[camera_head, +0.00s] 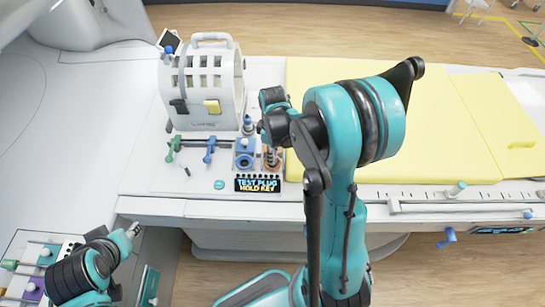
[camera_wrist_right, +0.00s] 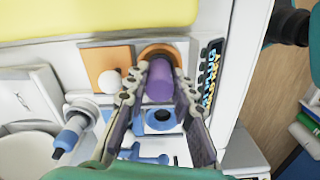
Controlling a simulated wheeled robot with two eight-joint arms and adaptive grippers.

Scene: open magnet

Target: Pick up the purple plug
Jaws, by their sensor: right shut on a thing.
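The purple plug (camera_wrist_right: 159,82) is a short purple cylinder in the right wrist view. Its far end lies at a rounded orange-brown socket (camera_wrist_right: 158,50); I cannot tell whether it is seated or clear of it. My right gripper (camera_wrist_right: 160,80) has one finger on each side of the plug and is shut on it. In the head view my right gripper (camera_head: 270,132) is over the socket panel, mostly covered by my arm, and the plug is hidden. My left gripper (camera_head: 133,230) is at lower left, far from the plug, too small to read its fingers.
Green (camera_head: 173,149) and blue (camera_head: 210,150) handles are to the left. A white cage-like housing (camera_head: 206,85) stands behind. A yellow pad (camera_head: 440,150) lies right.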

